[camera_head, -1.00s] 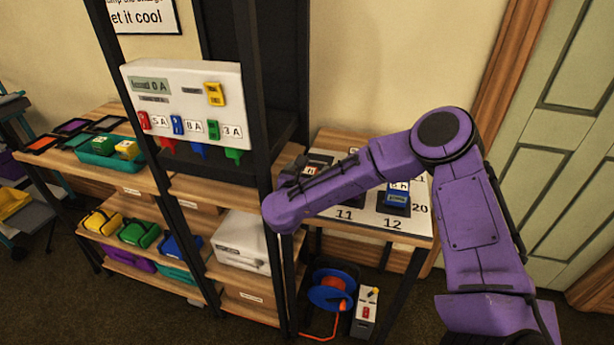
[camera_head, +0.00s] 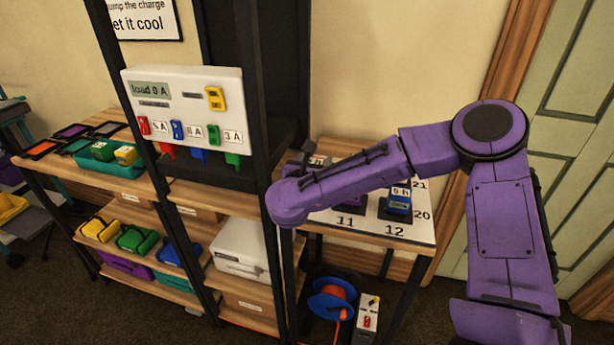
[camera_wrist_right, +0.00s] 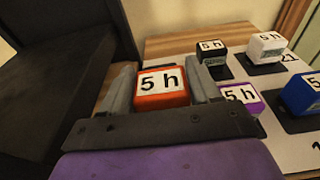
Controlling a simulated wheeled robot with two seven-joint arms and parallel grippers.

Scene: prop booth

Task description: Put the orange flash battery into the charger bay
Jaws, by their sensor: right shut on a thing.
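The orange battery (camera_wrist_right: 160,100), with a "5 h" label on top, sits between the two grey fingers of my right gripper (camera_wrist_right: 160,80) in the right wrist view. The gripper is shut on it. In the head view my right arm reaches left, and its wrist hides most of the gripper near the black rack post. I cannot tell from these frames whether the battery is lifted or touches a surface. No charger bay can be made out for certain. My left gripper is out of view.
A blue battery (camera_head: 399,203) stands on a black pad on the numbered white board (camera_head: 420,232). Black (camera_wrist_right: 212,60), white (camera_wrist_right: 266,46) and purple (camera_wrist_right: 243,97) ones stand near the gripper. A white load panel (camera_head: 185,88) hangs left, and a dark upright (camera_wrist_right: 60,70) stands close left.

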